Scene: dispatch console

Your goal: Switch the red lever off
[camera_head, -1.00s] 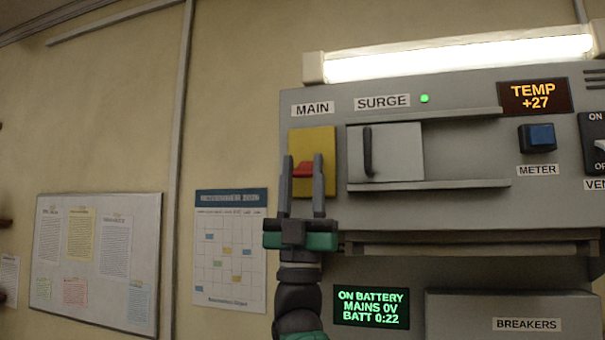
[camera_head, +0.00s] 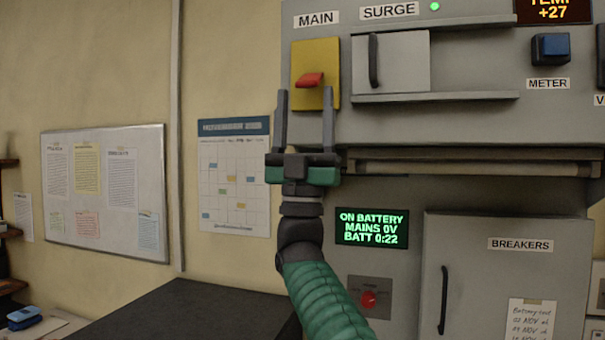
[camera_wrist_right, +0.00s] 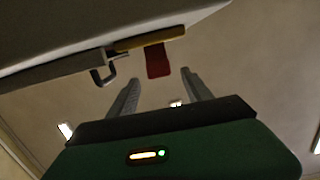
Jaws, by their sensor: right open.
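The red lever (camera_head: 310,80) sticks out from a yellow plate (camera_head: 328,52) under the MAIN label on the grey console. My right gripper (camera_head: 305,100) is open, its fingers pointing up, just below the lever in the head view. In the right wrist view the red lever (camera_wrist_right: 157,60) hangs from the edge of the yellow plate (camera_wrist_right: 150,43), beyond and between the open fingertips (camera_wrist_right: 161,75). No contact between fingers and lever shows. My left gripper is not in view.
Right of the lever is a sliding cover (camera_head: 400,62) with a dark handle. A ledge (camera_head: 470,165) runs below. Lower down are a green display (camera_head: 371,228), a red knob (camera_head: 368,299) and the BREAKERS door (camera_head: 490,270). A dark surface (camera_head: 185,315) lies at lower left.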

